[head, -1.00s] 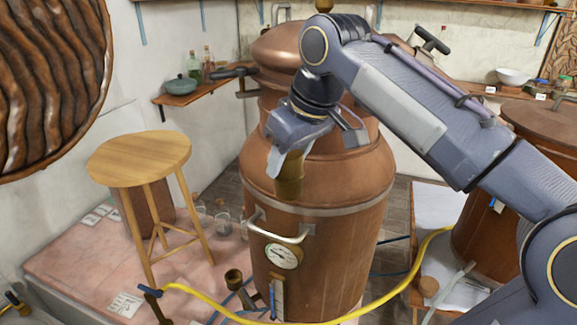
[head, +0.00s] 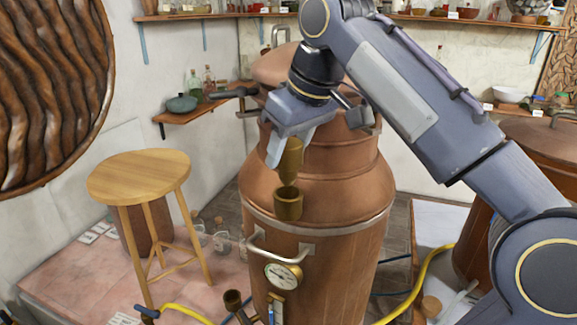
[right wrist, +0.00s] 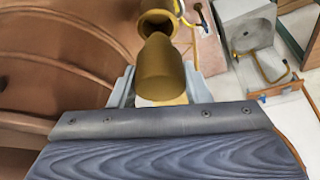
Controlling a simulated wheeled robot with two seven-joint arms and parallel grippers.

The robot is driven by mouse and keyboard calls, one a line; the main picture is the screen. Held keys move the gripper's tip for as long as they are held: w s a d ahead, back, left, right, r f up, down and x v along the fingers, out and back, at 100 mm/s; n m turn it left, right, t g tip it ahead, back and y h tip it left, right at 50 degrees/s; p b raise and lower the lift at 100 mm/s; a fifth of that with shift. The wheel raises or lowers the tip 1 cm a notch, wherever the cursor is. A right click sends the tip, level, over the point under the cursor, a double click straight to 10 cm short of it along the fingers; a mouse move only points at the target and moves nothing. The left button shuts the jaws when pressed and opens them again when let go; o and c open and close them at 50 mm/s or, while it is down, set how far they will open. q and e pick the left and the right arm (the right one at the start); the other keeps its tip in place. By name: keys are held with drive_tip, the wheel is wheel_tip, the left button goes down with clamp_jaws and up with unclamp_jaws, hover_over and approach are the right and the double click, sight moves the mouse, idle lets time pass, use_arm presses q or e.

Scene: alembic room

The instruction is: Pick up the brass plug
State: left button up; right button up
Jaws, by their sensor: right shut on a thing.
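The brass plug (head: 291,158) is a tapered, dull-gold piece held in my right gripper (head: 286,144), in front of the large copper still. Its lower end is just above a brass cup-like socket (head: 288,204) on the still's shoulder; in the head view the two overlap slightly, so the exact gap is hard to tell. In the right wrist view the plug (right wrist: 164,72) sits between the fingers (right wrist: 162,88), and the open, dark mouth of the socket (right wrist: 158,20) shows past its end. My left gripper is not in view.
The copper still (head: 345,185) stands close to the gripper, with a handle (head: 278,248) and a dial gauge (head: 283,276) on its front. A wooden stool (head: 140,176) stands left. A yellow hose (head: 420,290) runs low at right. Open air lies between stool and still.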

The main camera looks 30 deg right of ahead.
drive_tip(key=shift+r, duration=0.8)
drive_tip(key=s+d, duration=0.2)
drive_tip(key=s, duration=0.6)
drive_tip(key=s+d+b, duration=0.1)
drive_tip(key=s+d, duration=0.1)
drive_tip(key=s, duration=0.7)
drive_tip(key=shift+s+d, duration=0.25)
drive_tip(key=shift+d, duration=0.05)
